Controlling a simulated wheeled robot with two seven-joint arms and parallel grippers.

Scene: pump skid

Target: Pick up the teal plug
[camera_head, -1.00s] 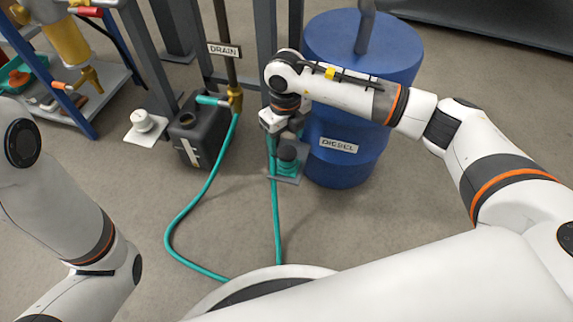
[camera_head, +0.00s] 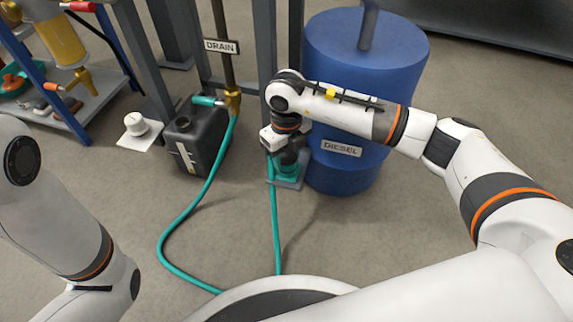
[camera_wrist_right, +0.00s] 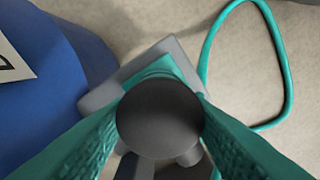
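The teal plug stands on a small grey base plate (camera_head: 286,182) on the floor in front of the blue diesel drum. In the right wrist view its dark round knob (camera_wrist_right: 160,118) fills the middle, with a teal part (camera_wrist_right: 158,72) below it. My right gripper (camera_head: 285,150) points down over the plug and hides most of it in the head view. Its two teal textured fingers (camera_wrist_right: 162,130) stand apart, one on each side of the knob. Whether they touch it is hard to tell. My left gripper is out of view; only my left arm shows.
The blue diesel drum (camera_head: 350,100) stands close to the right of my right gripper. A black canister (camera_head: 195,140) and a teal hose (camera_head: 185,225) lie to the left. A white knob on a plate (camera_head: 137,125) is farther left. Open floor lies in front.

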